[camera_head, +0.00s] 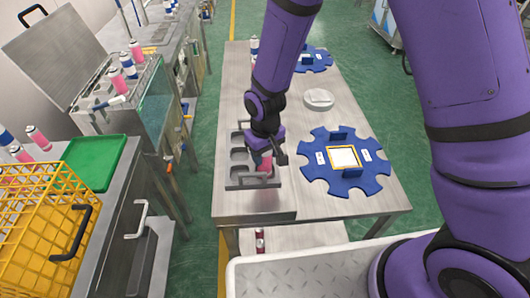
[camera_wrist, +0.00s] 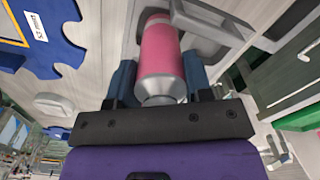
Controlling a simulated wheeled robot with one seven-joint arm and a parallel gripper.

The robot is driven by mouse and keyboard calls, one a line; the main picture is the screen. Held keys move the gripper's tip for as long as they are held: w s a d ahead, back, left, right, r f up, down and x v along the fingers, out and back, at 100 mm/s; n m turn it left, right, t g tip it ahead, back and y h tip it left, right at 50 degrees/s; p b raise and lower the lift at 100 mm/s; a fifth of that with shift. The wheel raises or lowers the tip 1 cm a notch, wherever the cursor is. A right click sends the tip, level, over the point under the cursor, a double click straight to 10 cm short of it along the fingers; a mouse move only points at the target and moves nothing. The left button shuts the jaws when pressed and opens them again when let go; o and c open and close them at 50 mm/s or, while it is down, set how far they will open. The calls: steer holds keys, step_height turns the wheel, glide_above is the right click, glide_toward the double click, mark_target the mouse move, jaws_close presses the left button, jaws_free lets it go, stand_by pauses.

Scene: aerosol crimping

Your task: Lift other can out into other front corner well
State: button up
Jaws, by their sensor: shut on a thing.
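My gripper (camera_head: 267,153) is shut on a pink can, with its arm reaching down over the table. In the wrist view the pink can (camera_wrist: 161,48) lies between the two blue fingers, its silvery conical end towards the palm. In the head view only a small part of the can (camera_head: 264,165) shows below the gripper, over the right front part of the grey rack. The grey rack (camera_head: 233,184) has several wells, and those on its left side look empty. Its frame also shows beside the can in the wrist view (camera_wrist: 226,22). I cannot tell whether the can touches the rack.
A blue notched wheel (camera_head: 315,172) with a yellow-framed square lies right of the rack. A pale round piece (camera_head: 319,98) and another blue wheel (camera_head: 318,60) are farther back.

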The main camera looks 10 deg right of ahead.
steer(key=shift+f, duration=0.5)
stand_by(0.3)
steer(key=o, duration=1.2)
step_height(320, 180, up, 11)
steer(key=shift+f, duration=0.1)
